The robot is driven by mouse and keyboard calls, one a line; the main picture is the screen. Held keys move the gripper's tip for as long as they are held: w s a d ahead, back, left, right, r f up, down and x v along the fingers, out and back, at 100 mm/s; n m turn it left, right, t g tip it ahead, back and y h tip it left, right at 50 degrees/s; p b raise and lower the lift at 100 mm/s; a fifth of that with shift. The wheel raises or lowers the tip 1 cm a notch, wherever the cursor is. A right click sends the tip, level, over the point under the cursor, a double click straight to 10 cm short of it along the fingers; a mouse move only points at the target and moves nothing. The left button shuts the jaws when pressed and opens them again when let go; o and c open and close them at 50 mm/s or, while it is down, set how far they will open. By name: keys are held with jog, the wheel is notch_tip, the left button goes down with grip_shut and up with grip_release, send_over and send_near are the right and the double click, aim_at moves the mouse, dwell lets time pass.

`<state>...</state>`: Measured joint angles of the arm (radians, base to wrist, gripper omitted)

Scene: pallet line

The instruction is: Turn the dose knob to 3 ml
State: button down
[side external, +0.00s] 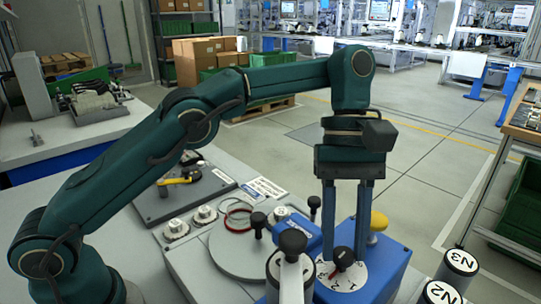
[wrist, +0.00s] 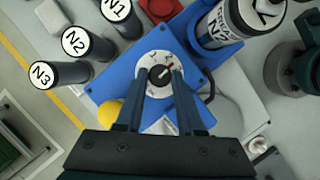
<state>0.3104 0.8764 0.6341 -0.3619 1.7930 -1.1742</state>
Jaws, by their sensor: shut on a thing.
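The black dose knob (side external: 343,258) sits on a round white dial (side external: 350,280) on top of a blue box (side external: 390,268). My gripper (side external: 344,255) points straight down over it, one finger on each side of the knob. In the wrist view, my gripper (wrist: 161,76) has its fingertips closed on the sides of the knob (wrist: 159,75), at the middle of the dial (wrist: 153,60). A pale mark on the knob points toward the upper right there. The dial has small dark and red marks; the figures are too small to read.
A yellow mushroom-shaped knob (side external: 379,222) stands close behind my fingers. Black-handled parts (side external: 292,242) stand just left of the dial. Cylinders labelled N3 (side external: 460,262) and N2 (side external: 440,293) stand to the right. A red ring (side external: 238,215) lies on a grey disc further left.

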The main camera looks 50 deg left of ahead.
dwell(0.4)
jog(key=c, duration=0.5)
grip_release()
